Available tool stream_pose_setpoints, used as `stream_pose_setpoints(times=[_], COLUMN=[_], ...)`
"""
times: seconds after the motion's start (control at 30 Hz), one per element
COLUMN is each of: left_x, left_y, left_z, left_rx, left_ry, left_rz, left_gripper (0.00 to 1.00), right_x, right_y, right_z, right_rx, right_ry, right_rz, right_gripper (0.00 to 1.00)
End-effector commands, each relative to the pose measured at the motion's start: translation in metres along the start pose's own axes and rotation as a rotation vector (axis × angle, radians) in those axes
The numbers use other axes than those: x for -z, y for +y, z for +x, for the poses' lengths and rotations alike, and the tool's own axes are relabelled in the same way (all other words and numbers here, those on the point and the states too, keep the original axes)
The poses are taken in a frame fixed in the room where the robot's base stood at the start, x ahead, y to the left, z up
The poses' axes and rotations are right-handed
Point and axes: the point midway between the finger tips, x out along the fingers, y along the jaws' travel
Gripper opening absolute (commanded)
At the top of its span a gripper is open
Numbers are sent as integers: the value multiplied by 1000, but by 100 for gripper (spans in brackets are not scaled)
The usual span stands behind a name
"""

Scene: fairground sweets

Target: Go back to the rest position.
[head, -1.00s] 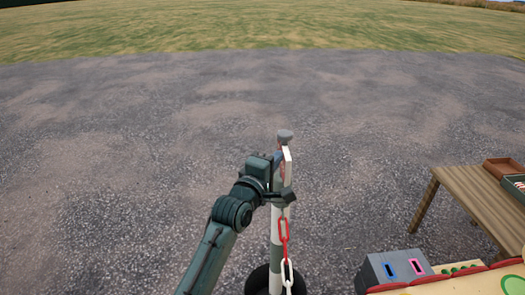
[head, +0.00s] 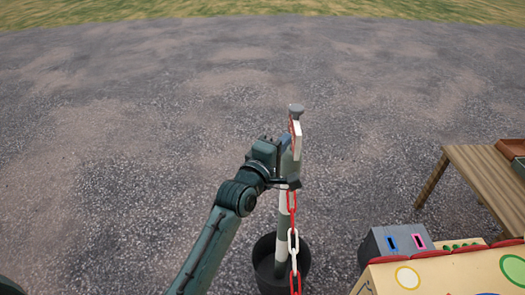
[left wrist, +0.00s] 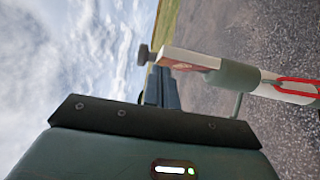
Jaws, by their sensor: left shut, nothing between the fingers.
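My left gripper (head: 281,148) is shut and empty, raised beside the top of a post. Its closed fingers also show in the left wrist view (left wrist: 161,88). The post (head: 281,214) is upright, pale and grey-green banded, with a grey knob on top (head: 297,108). It also shows in the left wrist view, lying sideways in the picture (left wrist: 235,76). A red and white chain (head: 292,236) hangs from it. In the head view the gripper overlaps the upper post; I cannot tell whether they touch. My right gripper is not in view.
The post stands in a black round base (head: 265,270). At right are a cream counter with coloured circles (head: 440,275), a grey box with blue and pink slots (head: 398,242) and a wooden table (head: 476,172). Open gravel (head: 120,130) lies left and behind.

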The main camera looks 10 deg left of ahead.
Motion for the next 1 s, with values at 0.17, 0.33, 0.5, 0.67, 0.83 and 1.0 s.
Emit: stream_pose_setpoints(times=[0.17,0.33,0.5,0.67,0.83,1.0], left_x=[3,4,5,6,6,5], left_y=[5,3,0,0,-30,-110], left_z=[-44,-76,-94,-98,-115,-173], left_rx=[4,3,-1,-2,73,292], left_ry=[5,7,9,10,12,-51], left_rz=[1,2,2,3,144,600], left_gripper=[0,0,0,0,0,0], right_x=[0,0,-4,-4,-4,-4], right_y=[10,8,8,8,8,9], right_z=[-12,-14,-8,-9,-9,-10], right_rx=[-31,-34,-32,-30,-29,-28], right_ry=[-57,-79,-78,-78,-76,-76], right_rz=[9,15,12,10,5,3], right_gripper=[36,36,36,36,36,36])
